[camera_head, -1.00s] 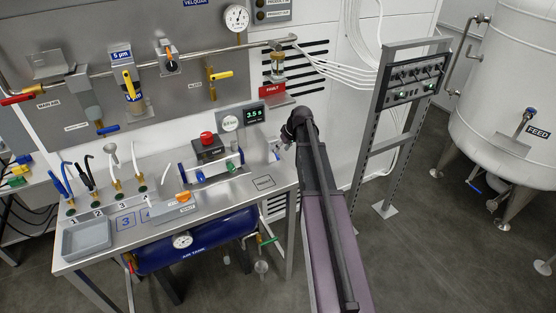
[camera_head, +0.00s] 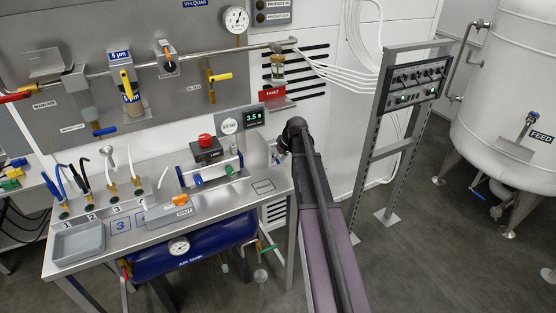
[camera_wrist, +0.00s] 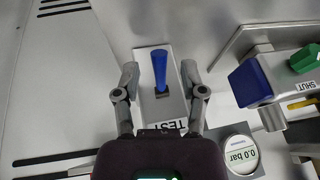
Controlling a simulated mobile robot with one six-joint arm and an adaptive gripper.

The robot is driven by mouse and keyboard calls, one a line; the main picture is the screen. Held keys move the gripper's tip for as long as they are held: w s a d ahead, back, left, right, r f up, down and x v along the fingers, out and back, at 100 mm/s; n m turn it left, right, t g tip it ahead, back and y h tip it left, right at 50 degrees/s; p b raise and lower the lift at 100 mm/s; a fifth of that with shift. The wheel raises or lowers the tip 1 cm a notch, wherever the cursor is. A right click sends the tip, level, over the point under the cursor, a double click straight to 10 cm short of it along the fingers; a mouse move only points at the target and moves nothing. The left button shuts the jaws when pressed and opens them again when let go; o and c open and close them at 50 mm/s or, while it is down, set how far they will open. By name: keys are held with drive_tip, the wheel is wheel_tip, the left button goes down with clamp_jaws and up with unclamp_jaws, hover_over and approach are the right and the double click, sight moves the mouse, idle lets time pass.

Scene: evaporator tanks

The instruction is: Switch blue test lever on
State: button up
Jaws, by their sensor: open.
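The blue test lever (camera_wrist: 160,72) shows in the wrist view, on a pale plate marked TEST (camera_wrist: 150,112). It lies between the two fingers of my gripper (camera_wrist: 159,80), in the picture. The fingers are open, one on each side, with gaps to the lever. I cannot tell how far the fingertips are from it in depth. In the head view, my arm reaches the right end of the bench, and its dark end hides the lever and most of the gripper.
A gauge reading 0.0 bar (camera_wrist: 240,154) and a blue end cap (camera_wrist: 250,82) lie right of the gripper in the wrist view. In the head view, the steel bench (camera_head: 225,195) holds a red-topped unit (camera_head: 206,150). A control rack (camera_head: 415,82) stands to the right.

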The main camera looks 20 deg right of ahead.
clamp_jaws()
